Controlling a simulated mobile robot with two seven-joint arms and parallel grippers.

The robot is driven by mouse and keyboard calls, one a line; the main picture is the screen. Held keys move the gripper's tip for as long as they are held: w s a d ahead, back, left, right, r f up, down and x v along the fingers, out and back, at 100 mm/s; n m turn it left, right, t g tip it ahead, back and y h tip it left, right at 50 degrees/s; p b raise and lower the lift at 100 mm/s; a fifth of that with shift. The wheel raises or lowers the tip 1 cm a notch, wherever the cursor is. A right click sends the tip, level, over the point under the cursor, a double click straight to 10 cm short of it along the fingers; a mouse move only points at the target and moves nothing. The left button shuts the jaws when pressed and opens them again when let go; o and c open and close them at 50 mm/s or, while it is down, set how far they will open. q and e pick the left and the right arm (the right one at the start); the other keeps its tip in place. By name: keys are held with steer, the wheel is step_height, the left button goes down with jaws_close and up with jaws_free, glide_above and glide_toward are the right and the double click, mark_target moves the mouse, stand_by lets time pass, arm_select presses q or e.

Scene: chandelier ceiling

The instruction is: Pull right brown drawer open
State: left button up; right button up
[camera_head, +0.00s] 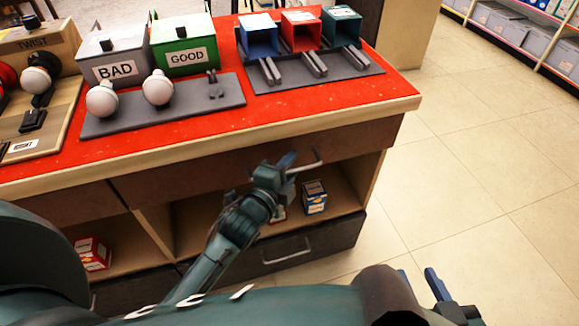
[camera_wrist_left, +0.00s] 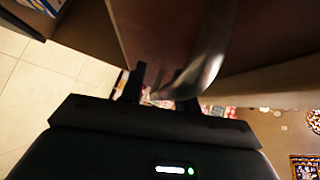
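The right brown drawer (camera_head: 215,168) is the dark brown front under the red tabletop, and it looks flush with the cabinet. Its metal handle (camera_head: 307,165) sticks out toward the drawer's right part. My left gripper (camera_head: 283,164) is at the handle's left side and hides part of it. In the left wrist view the handle (camera_wrist_left: 213,55) is a large curved bar running down to the fingers. My right gripper (camera_head: 425,292) is low at the right, fingers apart and empty, away from the drawer.
Below the drawer is an open shelf with a blue-and-white box (camera_head: 314,197) and a red box (camera_head: 92,253). A dark lower drawer (camera_head: 335,238) with a handle is underneath. Bins and bulbs stand on the red tabletop (camera_head: 300,108). Tiled floor (camera_head: 480,170) is clear at the right.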

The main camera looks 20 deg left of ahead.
arm_select(q)
jaws_close()
arm_select(e)
steer(key=shift+r, duration=0.1)
stand_by(0.6)
